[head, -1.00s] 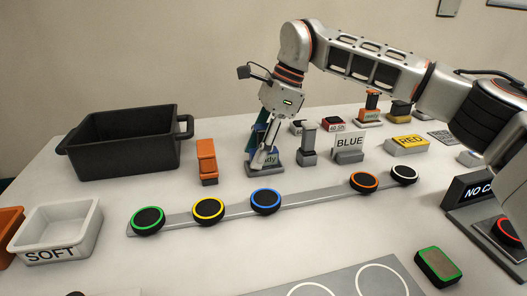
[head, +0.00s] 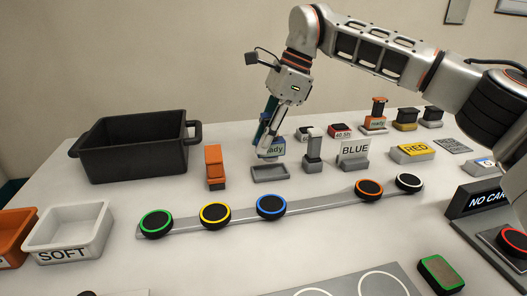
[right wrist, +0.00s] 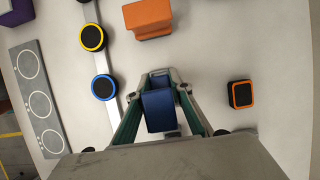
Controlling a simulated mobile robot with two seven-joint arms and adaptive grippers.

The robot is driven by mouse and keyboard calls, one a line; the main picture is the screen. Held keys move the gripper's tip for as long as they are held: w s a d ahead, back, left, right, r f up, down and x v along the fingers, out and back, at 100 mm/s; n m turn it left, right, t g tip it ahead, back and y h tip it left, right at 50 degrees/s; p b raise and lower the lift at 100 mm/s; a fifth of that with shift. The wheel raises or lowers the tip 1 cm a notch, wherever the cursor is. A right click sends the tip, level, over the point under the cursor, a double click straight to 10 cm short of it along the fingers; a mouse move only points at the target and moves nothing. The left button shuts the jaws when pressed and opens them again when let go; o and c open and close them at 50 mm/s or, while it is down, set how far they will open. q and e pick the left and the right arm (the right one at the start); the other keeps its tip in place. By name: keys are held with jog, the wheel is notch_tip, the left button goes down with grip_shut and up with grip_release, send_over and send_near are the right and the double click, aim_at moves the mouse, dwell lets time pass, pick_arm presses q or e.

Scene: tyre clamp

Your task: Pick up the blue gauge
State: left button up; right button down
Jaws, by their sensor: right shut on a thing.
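The blue gauge (head: 275,150) is in my right gripper (head: 268,148), which is shut on it. In the head view it hangs a little above its grey base (head: 270,173), with part of a "ready" label showing and the rest hidden by the fingers. In the right wrist view the blue body of the gauge (right wrist: 158,110) sits between the two fingers of my right gripper (right wrist: 163,78). My left gripper is not in view.
A black bin (head: 130,148) stands left, an orange block (head: 215,166) and a small grey stand (head: 313,150) flank the base. A BLUE sign (head: 354,152) is right. A strip with several coloured-ring discs (head: 320,206) runs in front. A white SOFT tray (head: 70,238) is front left.

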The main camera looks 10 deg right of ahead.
notch_tip(320, 180, up, 16)
jog(key=shift+s+f+p, duration=0.1)
jog(key=shift+f+p, duration=0.1)
jog(key=shift+p, duration=0.8)
